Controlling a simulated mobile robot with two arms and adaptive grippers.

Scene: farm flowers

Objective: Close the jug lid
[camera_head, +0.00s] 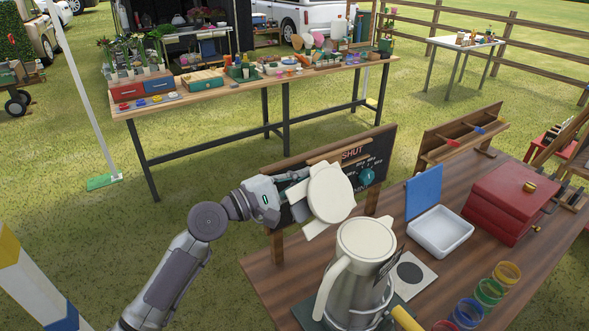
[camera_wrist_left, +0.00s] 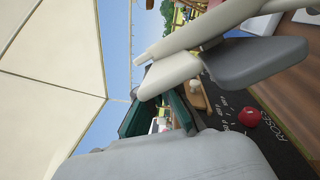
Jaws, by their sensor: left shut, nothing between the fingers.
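The jug (camera_head: 350,285) stands upright on the right-hand table in the head view, its long handle on the left. Its pale round top (camera_head: 366,240) faces up. The cream lid (camera_head: 330,193) stands raised and tilted behind the jug's top, its round face toward the camera. My left gripper (camera_head: 300,178) is shut and empty at the lid's left, behind its edge; I cannot tell whether they touch. In the left wrist view, pale and grey parts cross close in front of the fingers, and I cannot tell which are the lid. My right gripper is not in view.
A dark board (camera_head: 367,150) with a teal knob (camera_head: 366,177) stands behind the lid. To the right are a white box with a raised blue lid (camera_head: 424,188), a red chest (camera_head: 505,205) and coloured rings (camera_head: 489,291). A long cluttered table (camera_head: 215,95) stands beyond on grass.

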